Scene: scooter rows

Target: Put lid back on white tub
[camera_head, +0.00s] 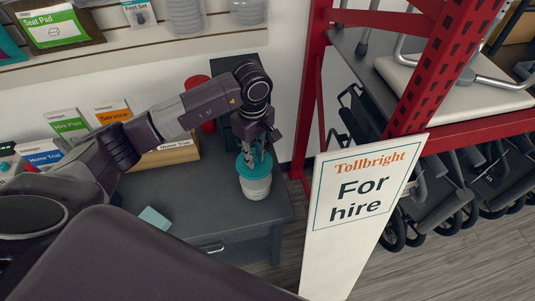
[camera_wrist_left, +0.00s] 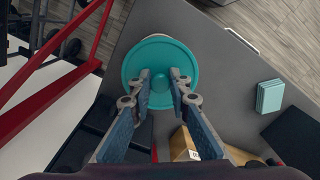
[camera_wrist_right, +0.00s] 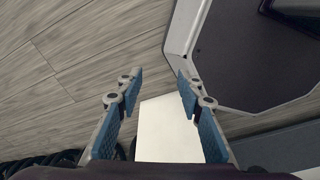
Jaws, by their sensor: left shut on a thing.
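The white tub (camera_head: 256,188) stands upright near the right end of the dark grey table. The round teal lid (camera_head: 245,172) is level at the tub's mouth; I cannot tell whether it is seated or just above the rim. My left gripper (camera_head: 254,157) points down and is shut on the lid's centre knob. In the right wrist view my right gripper (camera_wrist_right: 159,84) is open and empty, above the floor and away from the tub.
A "For hire" board (camera_head: 350,215) stands right of the table. A red-framed rack (camera_head: 430,70) is behind it. Free tabletop lies left of the tub.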

